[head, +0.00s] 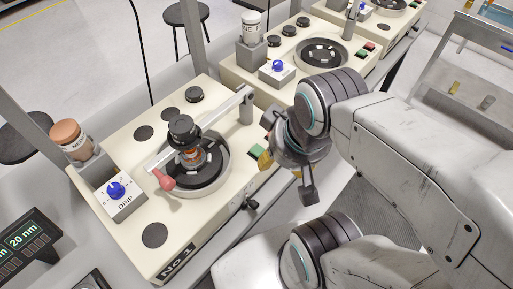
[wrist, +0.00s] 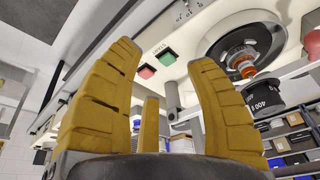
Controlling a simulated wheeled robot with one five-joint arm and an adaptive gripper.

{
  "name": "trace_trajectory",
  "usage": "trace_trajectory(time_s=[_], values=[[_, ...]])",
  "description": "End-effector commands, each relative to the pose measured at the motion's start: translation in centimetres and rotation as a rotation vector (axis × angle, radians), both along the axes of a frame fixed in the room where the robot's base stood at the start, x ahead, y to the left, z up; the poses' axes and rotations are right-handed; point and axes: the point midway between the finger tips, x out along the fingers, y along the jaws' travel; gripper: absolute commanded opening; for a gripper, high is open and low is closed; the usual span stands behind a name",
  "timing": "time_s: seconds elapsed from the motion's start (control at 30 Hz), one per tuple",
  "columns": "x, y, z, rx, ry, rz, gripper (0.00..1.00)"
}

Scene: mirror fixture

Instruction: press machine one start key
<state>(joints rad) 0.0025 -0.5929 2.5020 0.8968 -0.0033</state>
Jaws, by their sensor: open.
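Machine one (head: 130,165) is the cream bench unit marked "No 1" in the head view. Its green key (head: 256,151) is on the right edge of its top, just beside my gripper (head: 266,162). In the wrist view the green key (wrist: 168,56) shows between my open yellow fingers (wrist: 165,62), with a red key (wrist: 147,72) next to it. The fingers hold nothing. The head view does not show clearly whether a finger touches the key, and my gripper partly hides that edge.
On machine one, a swing arm with a pink knob (head: 164,180) lies over the round black plate (head: 208,180). A blue dial box (head: 120,197) and brown-capped bottle (head: 70,138) stand at left. A second machine (head: 245,72) stands behind, with its own keys.

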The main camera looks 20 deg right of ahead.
Motion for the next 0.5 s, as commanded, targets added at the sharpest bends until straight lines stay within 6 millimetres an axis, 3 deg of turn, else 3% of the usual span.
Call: trace_trajectory(time_s=[0.5], values=[[0.0,0.0,0.0,0.0,0.0,0.0,0.03]])
